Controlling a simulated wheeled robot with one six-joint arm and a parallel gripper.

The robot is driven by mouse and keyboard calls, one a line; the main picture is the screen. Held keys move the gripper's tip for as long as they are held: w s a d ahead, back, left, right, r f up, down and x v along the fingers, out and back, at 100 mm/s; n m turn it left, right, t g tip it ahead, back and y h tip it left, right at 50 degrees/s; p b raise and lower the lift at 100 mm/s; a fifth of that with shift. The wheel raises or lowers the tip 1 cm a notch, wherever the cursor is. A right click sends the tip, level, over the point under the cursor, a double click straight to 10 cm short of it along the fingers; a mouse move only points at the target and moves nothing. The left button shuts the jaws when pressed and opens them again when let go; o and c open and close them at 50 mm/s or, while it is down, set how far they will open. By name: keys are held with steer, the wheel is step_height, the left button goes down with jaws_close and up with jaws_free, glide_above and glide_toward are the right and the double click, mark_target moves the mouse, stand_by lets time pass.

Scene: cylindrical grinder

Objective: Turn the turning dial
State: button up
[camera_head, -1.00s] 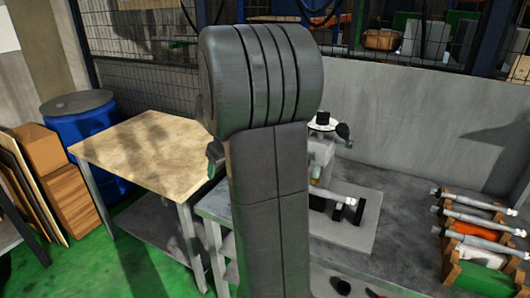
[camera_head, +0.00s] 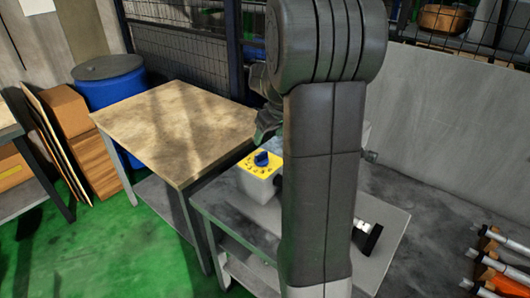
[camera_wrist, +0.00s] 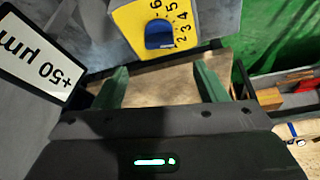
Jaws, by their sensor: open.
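The turning dial is a dark blue knob (camera_head: 261,158) on the yellow top face of a grey box (camera_head: 258,185), which stands on the grey bench left of my arm. In the wrist view the blue knob (camera_wrist: 159,34) sits on a yellow plate (camera_wrist: 181,17) with black numbers, ahead of and above my fingertips. My gripper (camera_wrist: 160,84) is open, with two green fingers apart and nothing between them. The fingers are short of the knob and not touching it. In the head view my arm hides part of the bench and the gripper is not clearly seen.
A white label reading "+50 µm" (camera_wrist: 40,50) shows at the left in the wrist view. A wooden-topped table (camera_head: 180,125) stands beside the bench. A blue barrel (camera_head: 112,85) and brown boxes (camera_head: 90,150) are behind it. Rods on a rack (camera_head: 497,265) lie at the right.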

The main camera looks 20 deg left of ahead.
mark_target(262, 153)
steer(key=p+x, duration=0.1)
steer(key=x, duration=1)
steer(key=shift+w+f+p, duration=0.15)
steer(key=shift+f+p, duration=0.2)
steer(key=shift+f, duration=0.05)
steer(key=c, duration=0.9)
